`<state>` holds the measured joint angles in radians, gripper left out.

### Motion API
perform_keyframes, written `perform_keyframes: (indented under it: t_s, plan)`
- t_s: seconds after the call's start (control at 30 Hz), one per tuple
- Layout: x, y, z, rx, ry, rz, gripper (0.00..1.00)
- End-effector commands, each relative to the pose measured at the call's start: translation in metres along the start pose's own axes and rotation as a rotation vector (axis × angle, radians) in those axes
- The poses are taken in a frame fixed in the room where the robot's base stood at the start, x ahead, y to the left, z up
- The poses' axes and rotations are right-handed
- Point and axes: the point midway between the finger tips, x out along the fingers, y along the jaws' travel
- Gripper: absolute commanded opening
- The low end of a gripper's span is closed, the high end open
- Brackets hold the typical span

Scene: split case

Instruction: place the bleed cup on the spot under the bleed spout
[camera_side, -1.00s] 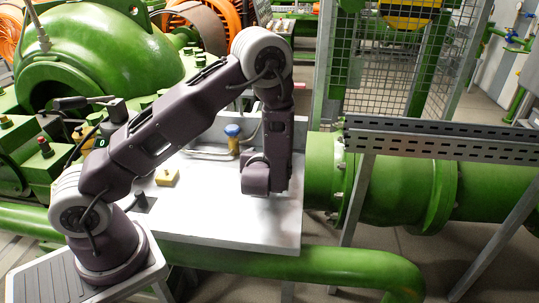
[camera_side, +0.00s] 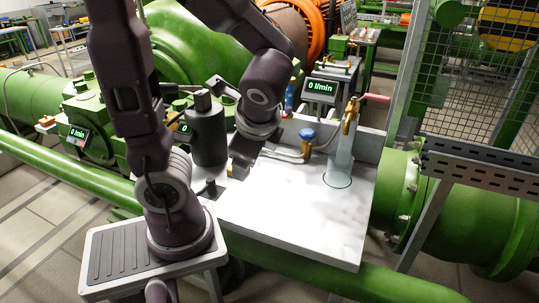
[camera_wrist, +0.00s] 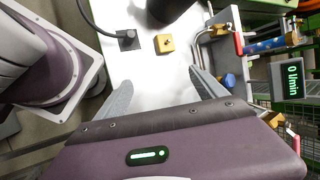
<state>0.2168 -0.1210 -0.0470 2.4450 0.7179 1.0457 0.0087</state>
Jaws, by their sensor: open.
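A pale, see-through upright cylinder (camera_side: 341,150), which looks like the bleed cup, stands below the brass bleed spout (camera_side: 350,116) at the right of the white bench. A thin dark ring (camera_side: 338,187) marks the spot at its foot. Its exact fit inside the ring is hard to tell. My gripper (camera_side: 240,170) is well to the left of it, low over the bench by a yellow block. In the wrist view my gripper (camera_wrist: 161,78) has its two fingers apart with only bare bench between them. The cup cannot be made out in the wrist view.
A dark grey cylinder (camera_side: 208,138) stands close left of my gripper. The yellow block (camera_wrist: 164,44) and a small black post (camera_wrist: 128,39) are on the bench (camera_side: 290,215). A blue knob (camera_side: 307,135) on pipes lies between gripper and spout. The bench front is clear.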

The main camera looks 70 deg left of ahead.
Motion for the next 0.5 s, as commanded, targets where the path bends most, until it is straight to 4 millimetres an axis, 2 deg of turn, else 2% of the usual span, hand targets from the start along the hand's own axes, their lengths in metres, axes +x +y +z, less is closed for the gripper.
perform_keyframes:
  t_s: [0.03,0.1,0.2,0.33,0.5]
  plan:
    - [-0.018,0.015,0.002,-0.206,0.112,0.092,0.81]
    - [-0.046,0.033,-0.006,-0.449,0.268,0.22,0.81]
    - [-0.084,0.042,-0.018,-0.687,0.459,0.346,0.81]
    - [-0.111,0.043,-0.024,-0.822,0.588,0.423,0.81]
    - [-0.115,0.044,-0.025,-0.838,0.604,0.436,0.81]
